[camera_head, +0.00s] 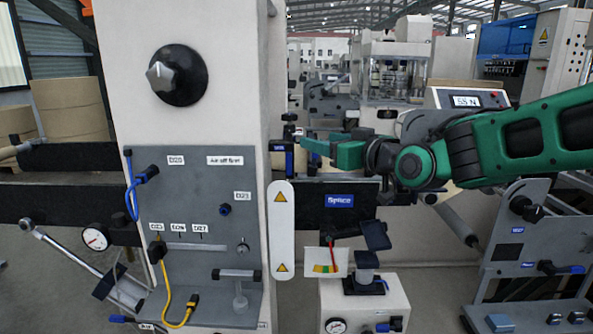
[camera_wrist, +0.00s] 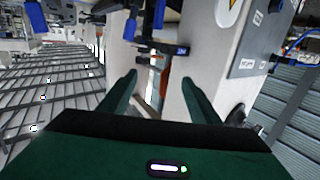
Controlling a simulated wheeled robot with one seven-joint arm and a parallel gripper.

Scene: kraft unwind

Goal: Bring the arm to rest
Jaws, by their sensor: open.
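My green arm reaches in from the right in the head view, stretched out to the left. My gripper (camera_head: 318,146) is beside the right side of the beige machine column (camera_head: 188,120), near a small blue-labelled part (camera_head: 283,160). In the wrist view my gripper (camera_wrist: 158,88) shows two green fingers spread apart with nothing between them. The column face and a dark bracket with a blue label (camera_wrist: 180,51) lie beyond the fingertips. Whether a fingertip touches anything cannot be told.
A grey panel (camera_head: 205,222) on the column carries a blue cable (camera_head: 131,190) and a yellow cable (camera_head: 166,290). Below my arm are the splice plate (camera_head: 350,200) and a low box with a gauge (camera_head: 365,303). A display (camera_head: 466,101) stands behind my arm. A grey frame (camera_head: 535,235) stands at right.

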